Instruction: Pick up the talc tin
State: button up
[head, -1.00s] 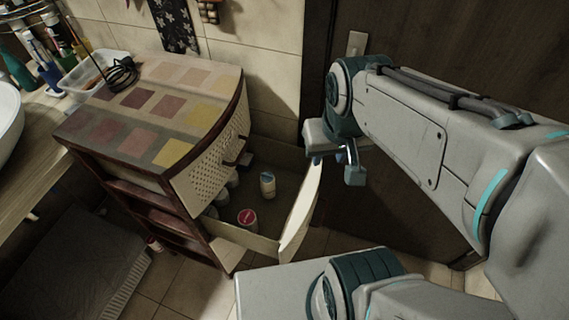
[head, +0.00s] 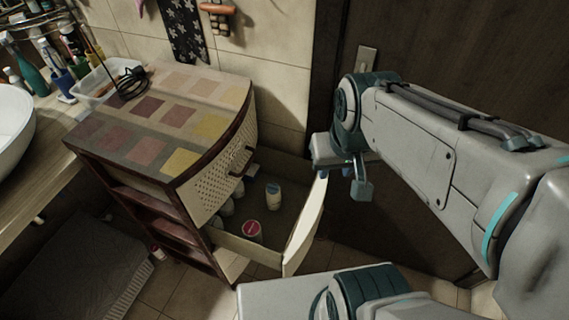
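An open drawer (head: 247,247) of the cabinet holds several small containers. One is an upright white container with a dark bluish top (head: 273,197). Another is a round tin with a red-pink lid (head: 252,231), near the drawer's front. A few pale containers (head: 226,207) stand at the drawer's left, partly hidden by the cabinet front. No label is readable, so I cannot tell which one is the talc tin. My gripper (head: 352,184) hangs to the right of the drawer, apart from the containers. Its fingers are mostly hidden, and I cannot see whether they are open.
The cabinet (head: 165,125) has a patterned top with a clear tray (head: 100,92) and a dark coiled cord (head: 130,82). The drawer's curved front panel (head: 305,225) stands between its inside and my arm. A dark door (head: 450,60) is behind my arm. A white basin (head: 12,125) is at left.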

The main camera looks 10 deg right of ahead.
aim_at(273, 202)
jog(key=k, duration=1.1)
jog(key=u, duration=1.05)
jog(key=i, duration=1.35)
jog(key=z, duration=0.9)
